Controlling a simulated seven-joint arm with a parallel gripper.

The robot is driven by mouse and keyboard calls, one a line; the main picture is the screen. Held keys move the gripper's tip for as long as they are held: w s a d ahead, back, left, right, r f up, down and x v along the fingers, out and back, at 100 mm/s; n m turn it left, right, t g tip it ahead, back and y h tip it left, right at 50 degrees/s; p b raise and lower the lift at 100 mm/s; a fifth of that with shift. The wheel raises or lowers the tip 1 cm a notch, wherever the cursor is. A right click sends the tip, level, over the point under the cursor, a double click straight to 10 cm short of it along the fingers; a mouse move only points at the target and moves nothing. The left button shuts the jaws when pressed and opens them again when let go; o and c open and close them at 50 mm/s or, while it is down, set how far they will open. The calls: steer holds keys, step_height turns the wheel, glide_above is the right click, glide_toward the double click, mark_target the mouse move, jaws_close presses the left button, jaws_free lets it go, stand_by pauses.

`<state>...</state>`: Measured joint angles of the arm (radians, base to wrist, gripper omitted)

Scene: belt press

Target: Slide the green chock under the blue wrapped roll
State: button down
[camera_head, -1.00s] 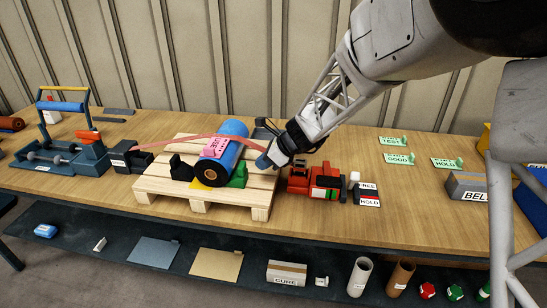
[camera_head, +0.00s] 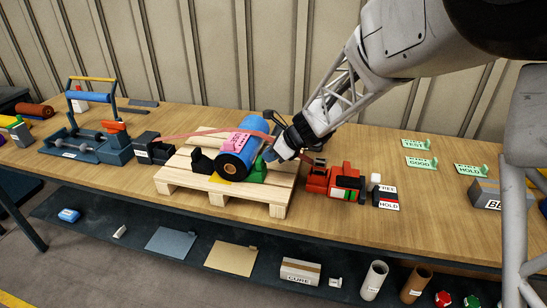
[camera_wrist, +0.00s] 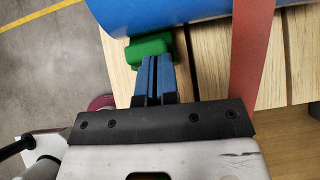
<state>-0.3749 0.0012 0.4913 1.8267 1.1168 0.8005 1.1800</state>
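The blue wrapped roll (camera_head: 252,132) lies on a wooden pallet (camera_head: 285,178) on the bench, with a pink label and a reddish strap across it. A black chock (camera_head: 201,161) stands at its left side. The green chock (camera_head: 257,172) sits on the pallet at the roll's right side. In the wrist view the green chock (camera_wrist: 150,48) is next to the roll's edge (camera_wrist: 150,12); whether they touch is unclear. My gripper (camera_head: 268,155) has its blue fingers closed together. Its fingertips (camera_wrist: 154,60) are at the chock's near side, seemingly against it, not around it.
A red strap (camera_wrist: 250,50) runs close to the right of my fingers. A red and black device (camera_head: 335,182) stands right of the pallet, beside a FREE/HOLD block (camera_head: 387,197). A blue tensioning frame (camera_head: 85,140) stands at left.

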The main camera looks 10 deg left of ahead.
steer(key=shift+s+a+f, duration=0.1)
steer(key=shift+s+f, duration=0.1)
steer(key=shift+f, duration=0.4)
steer(key=shift+d, duration=0.5)
steer(key=d, duration=0.1)
steer(key=d+r, duration=0.1)
steer(key=d, duration=0.1)
steer(key=v, duration=1)
steer(key=shift+w+r, duration=0.1)
steer(key=shift+d, duration=0.1)
